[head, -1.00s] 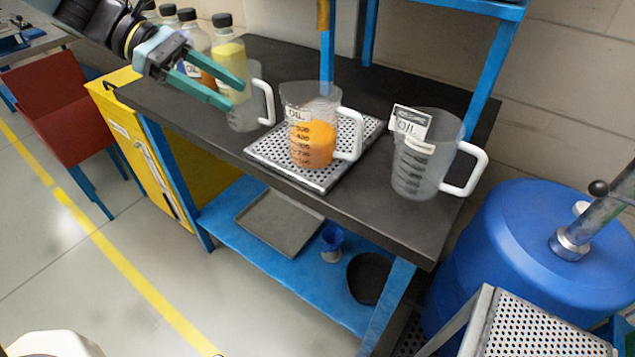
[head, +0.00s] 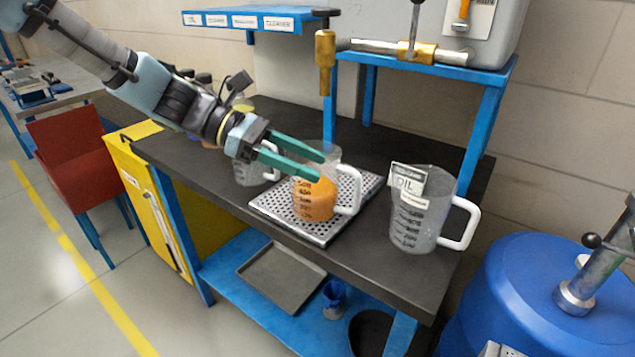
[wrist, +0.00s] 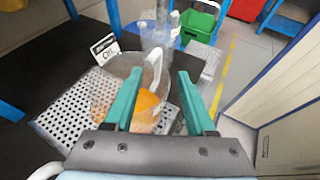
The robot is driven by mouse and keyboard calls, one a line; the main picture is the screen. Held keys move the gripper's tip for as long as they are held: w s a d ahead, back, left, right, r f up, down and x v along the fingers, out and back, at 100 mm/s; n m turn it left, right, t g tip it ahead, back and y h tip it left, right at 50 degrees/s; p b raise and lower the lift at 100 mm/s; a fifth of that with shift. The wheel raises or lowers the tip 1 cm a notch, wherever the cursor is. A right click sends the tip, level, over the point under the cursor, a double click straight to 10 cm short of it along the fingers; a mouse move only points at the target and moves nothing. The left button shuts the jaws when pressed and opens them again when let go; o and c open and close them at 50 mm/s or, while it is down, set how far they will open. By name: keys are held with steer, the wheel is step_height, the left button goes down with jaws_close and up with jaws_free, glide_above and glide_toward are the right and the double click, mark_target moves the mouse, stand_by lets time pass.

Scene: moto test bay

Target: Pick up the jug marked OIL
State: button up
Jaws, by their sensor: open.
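In the head view, a clear jug with a white handle and a white card reading OIL (head: 428,225) stands upright at the right of the dark bench. A clear jug with orange liquid (head: 318,202) stands left of it on a perforated metal tray (head: 290,228). My gripper (head: 322,168) is open and empty, its green fingers in front of the orange jug's upper part, hiding its upper marking. In the wrist view, the orange liquid (wrist: 148,106) shows between the fingers and a card (wrist: 104,50) lies beyond. The clear outlines overlap, so I cannot tell contact.
Another clear jug (head: 247,172) stands behind my gripper, partly covered. A blue shelf (head: 255,18) and a blue stand (head: 430,63) rise at the back. A blue drum (head: 535,285) is at the right. Bare bench top lies between the tray and the OIL-card jug.

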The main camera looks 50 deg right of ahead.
steer(key=shift+s+d+f, duration=0.25)
steer(key=shift+s, duration=0.3)
jaws_close()
stand_by(1.0)
